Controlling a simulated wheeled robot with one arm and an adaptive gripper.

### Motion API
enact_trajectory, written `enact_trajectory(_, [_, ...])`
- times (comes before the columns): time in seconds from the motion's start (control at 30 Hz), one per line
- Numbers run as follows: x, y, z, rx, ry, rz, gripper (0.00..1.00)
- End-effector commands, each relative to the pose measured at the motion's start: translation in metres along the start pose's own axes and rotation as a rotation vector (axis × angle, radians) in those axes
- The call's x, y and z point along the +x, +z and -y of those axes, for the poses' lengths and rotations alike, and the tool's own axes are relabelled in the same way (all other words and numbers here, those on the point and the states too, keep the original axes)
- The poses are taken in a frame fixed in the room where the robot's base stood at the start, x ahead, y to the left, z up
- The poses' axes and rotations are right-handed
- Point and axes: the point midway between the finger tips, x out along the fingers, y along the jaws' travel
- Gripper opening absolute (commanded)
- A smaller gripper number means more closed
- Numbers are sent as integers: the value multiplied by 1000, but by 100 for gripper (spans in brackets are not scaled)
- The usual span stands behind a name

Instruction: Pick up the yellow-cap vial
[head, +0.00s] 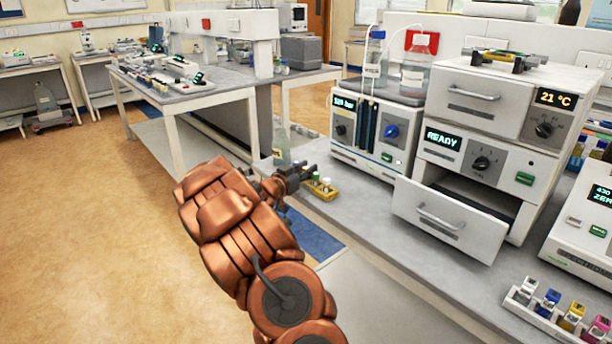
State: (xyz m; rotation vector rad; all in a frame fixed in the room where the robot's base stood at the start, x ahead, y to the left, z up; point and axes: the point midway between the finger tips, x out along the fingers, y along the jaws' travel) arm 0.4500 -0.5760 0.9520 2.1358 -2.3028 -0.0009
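Small vials stand in the tray, one with a pale cap (326,182). Another beside it (316,177) is too small for its cap colour to be certain. The gripper's fingers are small and dark, and I cannot tell whether they are open or hold anything. I cannot clearly make out a yellow-cap vial.
A drawer (448,219) stands open under the READY unit, jutting over the bench right of the tray. A pump unit (371,131) stands behind the tray. A clear bottle (281,147) is behind my gripper. A white rack (541,318) with coloured items is at lower right.

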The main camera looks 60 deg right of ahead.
Motion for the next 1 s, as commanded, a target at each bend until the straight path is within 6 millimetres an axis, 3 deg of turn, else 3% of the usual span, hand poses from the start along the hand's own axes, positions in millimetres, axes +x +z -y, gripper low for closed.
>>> enact_trajectory(0.07, [0,0,0,0,0,0,30])
enact_trajectory(0.33, [0,0,0,1,0,0,3])
enact_trajectory(0.67, [0,-3,0,2,-1,0,2])
enact_trajectory(1.0, [-1,-29,1,4,-2,1,2])
